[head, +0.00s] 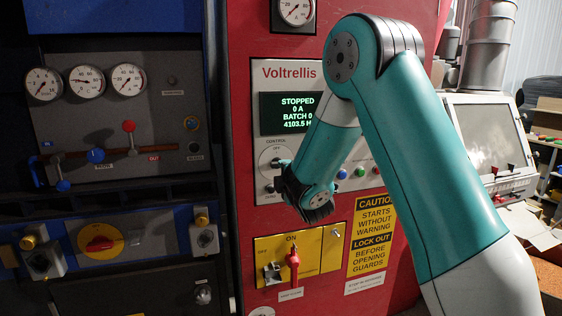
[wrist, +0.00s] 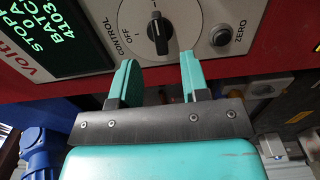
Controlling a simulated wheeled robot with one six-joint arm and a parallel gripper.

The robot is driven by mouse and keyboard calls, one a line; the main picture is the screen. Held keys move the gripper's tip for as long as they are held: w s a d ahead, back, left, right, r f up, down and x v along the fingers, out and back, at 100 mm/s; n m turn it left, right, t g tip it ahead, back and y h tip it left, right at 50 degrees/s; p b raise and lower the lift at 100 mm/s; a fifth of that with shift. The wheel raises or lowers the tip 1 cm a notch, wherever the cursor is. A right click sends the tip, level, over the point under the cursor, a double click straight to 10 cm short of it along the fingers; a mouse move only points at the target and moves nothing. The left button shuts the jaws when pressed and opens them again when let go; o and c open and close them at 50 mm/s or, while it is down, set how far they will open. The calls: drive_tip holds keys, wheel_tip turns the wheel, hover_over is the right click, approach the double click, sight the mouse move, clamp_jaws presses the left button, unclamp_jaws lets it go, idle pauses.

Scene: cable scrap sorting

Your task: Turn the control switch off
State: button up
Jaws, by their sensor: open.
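The control switch is a black rotary knob on a pale round dial, seen in the wrist view (wrist: 158,33) between and just beyond the fingertips. It has a white mark at its upper end in that view, and OFF is printed on the dial to its left. In the head view the dial (head: 270,157) sits below the display, partly hidden by my gripper (head: 279,175). My gripper is open and empty, its two teal fingers apart (wrist: 158,66) in the wrist view. I see no contact with the knob.
The display (head: 290,112) reads STOPPED, 0 A. The ZERO button (wrist: 221,36) is right of the knob in the wrist view. Below the panel is a red handle (head: 292,262) on a yellow plate. A blue-framed gauge panel (head: 110,110) stands left.

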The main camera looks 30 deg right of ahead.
drive_tip(key=shift+p+x, duration=1.95)
drive_tip(key=shift+x, duration=0.45)
drive_tip(key=c, duration=0.7)
